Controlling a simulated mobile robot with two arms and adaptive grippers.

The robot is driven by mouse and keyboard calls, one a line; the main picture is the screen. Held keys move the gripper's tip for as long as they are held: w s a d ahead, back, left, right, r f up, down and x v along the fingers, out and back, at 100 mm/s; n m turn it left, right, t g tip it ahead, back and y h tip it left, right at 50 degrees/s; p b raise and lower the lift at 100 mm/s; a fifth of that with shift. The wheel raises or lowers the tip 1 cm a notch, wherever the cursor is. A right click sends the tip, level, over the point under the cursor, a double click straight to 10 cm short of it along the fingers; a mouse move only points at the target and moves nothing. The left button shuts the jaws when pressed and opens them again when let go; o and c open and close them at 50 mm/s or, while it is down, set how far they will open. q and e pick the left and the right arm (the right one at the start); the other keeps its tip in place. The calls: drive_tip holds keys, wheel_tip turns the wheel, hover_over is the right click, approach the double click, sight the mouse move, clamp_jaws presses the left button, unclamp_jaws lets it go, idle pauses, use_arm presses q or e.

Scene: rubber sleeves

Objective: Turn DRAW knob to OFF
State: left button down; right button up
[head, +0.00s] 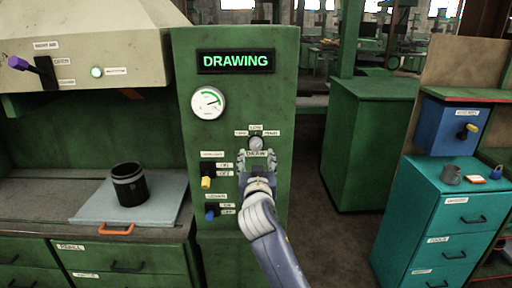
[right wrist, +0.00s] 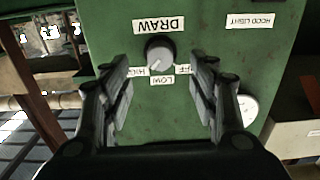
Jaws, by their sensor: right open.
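The DRAW knob (head: 256,143) is a small grey round knob on the green panel, with labels around its top. In the right wrist view, which is upside down, the knob (right wrist: 160,52) shows a pale mark toward its lower left, between the HIGH and LOW labels. My right gripper (head: 257,160) is open in front of the panel, just below the knob in the head view. In the wrist view its fingers stand apart on either side of the knob, with nothing between them touching it. My left gripper is not in view.
A lit DRAWING display (head: 235,61) and a round gauge (head: 208,102) are above. A yellow switch (head: 207,182) and a blue one (head: 211,214) sit left of my gripper. A black cylinder (head: 130,184) stands on the bench. A teal cabinet (head: 440,220) stands right.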

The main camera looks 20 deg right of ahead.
sight(256, 147)
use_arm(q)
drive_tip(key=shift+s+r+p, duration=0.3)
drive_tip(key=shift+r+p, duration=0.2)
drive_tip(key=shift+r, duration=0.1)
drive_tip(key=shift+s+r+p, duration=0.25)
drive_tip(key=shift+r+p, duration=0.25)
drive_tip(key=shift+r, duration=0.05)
use_arm(e)
drive_tip(key=shift+x, duration=3.9)
drive_tip(key=c, duration=1.1)
